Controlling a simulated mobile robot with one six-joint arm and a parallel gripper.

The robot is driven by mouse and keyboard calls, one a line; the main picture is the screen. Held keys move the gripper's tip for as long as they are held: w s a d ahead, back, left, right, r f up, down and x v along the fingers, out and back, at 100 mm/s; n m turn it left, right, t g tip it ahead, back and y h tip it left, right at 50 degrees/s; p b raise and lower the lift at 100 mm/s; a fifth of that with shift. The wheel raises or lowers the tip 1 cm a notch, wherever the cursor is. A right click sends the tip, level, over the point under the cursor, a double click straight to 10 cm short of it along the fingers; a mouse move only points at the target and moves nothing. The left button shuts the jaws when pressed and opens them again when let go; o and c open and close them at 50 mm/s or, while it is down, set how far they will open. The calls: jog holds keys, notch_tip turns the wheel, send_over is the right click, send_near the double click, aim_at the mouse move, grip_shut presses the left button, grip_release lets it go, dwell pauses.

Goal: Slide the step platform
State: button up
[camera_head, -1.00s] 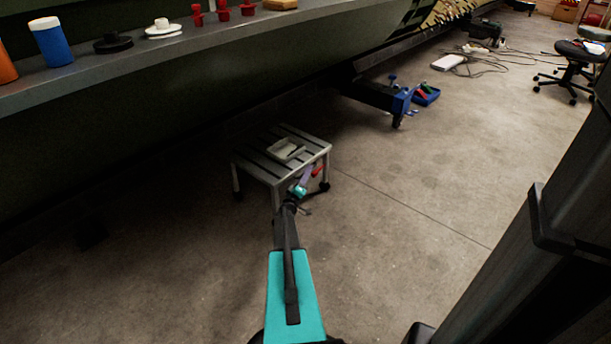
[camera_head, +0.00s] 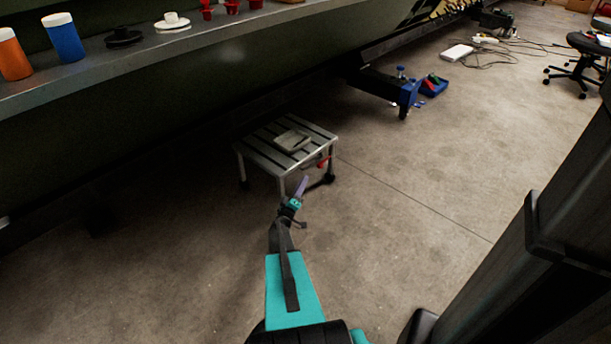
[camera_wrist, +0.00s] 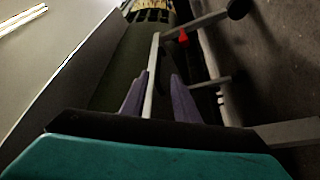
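The step platform (camera_head: 262,159) is a low, grey slatted stool on thin legs with dark feet, standing on the floor beside the large dark green body. A shallow pale tray (camera_head: 292,141) lies on its top. My gripper (camera_head: 302,184), with purple fingers, is low in front of the platform's near side, close to its near legs. In the wrist view, the two fingers (camera_wrist: 158,98) are apart, and a thin grey bar of the platform (camera_wrist: 151,76) shows between them, nearer the left finger. I cannot tell whether it touches.
A red part (camera_head: 324,162) shows under the platform's right edge. A blue-ended stand (camera_head: 405,92) and a blue tray of tools (camera_head: 433,86) are farther right. A ledge (camera_head: 130,62) with bottles runs along the upper left.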

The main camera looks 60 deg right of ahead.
jog(key=shift+v, duration=1.2)
